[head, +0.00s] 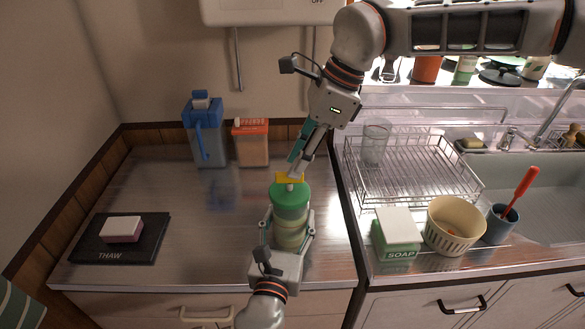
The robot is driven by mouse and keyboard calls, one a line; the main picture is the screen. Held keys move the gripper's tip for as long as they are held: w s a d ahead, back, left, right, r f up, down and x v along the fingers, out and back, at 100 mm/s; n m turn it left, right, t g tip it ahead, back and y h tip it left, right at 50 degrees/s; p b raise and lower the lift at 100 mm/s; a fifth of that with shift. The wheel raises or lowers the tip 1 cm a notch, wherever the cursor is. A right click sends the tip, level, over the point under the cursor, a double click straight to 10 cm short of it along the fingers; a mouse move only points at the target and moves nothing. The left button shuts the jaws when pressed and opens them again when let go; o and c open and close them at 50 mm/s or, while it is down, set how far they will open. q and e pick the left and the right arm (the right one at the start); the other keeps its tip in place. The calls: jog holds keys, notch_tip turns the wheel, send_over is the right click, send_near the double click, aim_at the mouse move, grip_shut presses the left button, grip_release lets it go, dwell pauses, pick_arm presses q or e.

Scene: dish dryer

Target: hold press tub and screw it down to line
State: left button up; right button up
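The press tub (291,227) stands upright on the metal counter, a translucent greenish cylinder with a green lid (290,195) and a yellow handle (289,178) on top. My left gripper (287,228) comes from the front edge with its fingers on both sides of the tub's body, shut on it. My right gripper (294,165) comes down from above, its fingertips at the yellow handle. The fingers hide part of the handle, and whether they grip it or only touch it is unclear. Any line on the tub is too small to make out.
A blue jug (207,137) and an orange-lidded container (252,144) stand behind on the counter. A black thaw board (121,238) with a pink-and-white block lies left. A wire dish rack (415,175), soap box (396,235) and cream basket (453,227) are right. The left counter is mostly clear.

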aim_at(290, 181)
jog(key=shift+x, duration=1.45)
grip_shut()
